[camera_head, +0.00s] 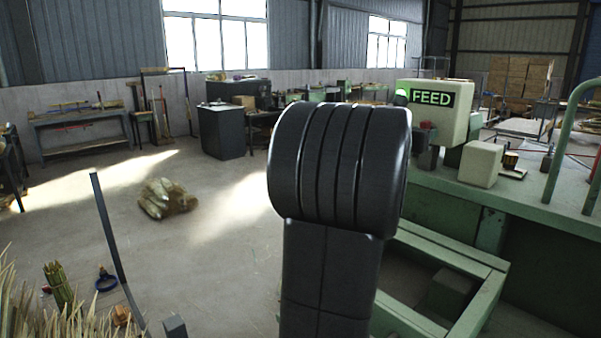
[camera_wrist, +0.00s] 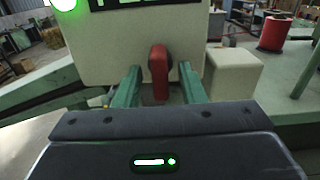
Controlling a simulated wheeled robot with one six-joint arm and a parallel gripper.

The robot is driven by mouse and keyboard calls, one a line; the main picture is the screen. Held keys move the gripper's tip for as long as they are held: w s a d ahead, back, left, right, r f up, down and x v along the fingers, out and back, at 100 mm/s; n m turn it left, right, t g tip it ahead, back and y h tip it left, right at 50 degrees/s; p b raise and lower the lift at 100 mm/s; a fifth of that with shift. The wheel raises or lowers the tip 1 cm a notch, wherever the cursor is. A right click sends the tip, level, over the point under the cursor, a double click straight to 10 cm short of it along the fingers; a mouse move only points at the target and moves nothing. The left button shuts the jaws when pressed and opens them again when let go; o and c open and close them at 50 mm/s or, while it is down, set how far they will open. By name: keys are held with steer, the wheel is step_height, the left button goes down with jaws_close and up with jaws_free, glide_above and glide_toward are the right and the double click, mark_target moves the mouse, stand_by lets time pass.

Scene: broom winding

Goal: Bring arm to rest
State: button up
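In the wrist view my gripper (camera_wrist: 160,80) has its two green fingers apart, with nothing held between them. A red lever (camera_wrist: 159,68) on the front of a cream box (camera_wrist: 105,45) shows between the fingers, with a gap on each side. I cannot tell how far the fingertips are from the box. In the head view the cream box (camera_head: 455,123) carries a lit green FEED sign (camera_head: 432,97) and a green lamp (camera_head: 401,96). My dark arm fills the middle of the head view and hides most of the gripper area.
A green machine bench (camera_head: 455,195) with a rail frame stands at the right. A smaller cream block (camera_head: 480,163) sits on it, right of the box. A bundle (camera_head: 165,198) lies on the floor at the left. Straw bristles (camera_head: 25,305) are at lower left. The left-centre floor is mostly open.

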steer(key=b+v, duration=0.2)
steer(key=v, duration=1.1)
steer(key=p+x, duration=0.2)
steer(key=x, duration=1.3)
steer(key=shift+p, duration=0.35)
steer(key=shift+m, duration=0.6)
steer(key=shift+s+a+m, duration=0.15)
steer(key=shift+a+m, duration=0.05)
steer(key=shift+m, duration=0.6)
steer(key=m, duration=0.4)
steer(key=shift+d+r, duration=0.1)
steer(key=shift+m+p, duration=0.35)
steer(key=shift+m, duration=1.15)
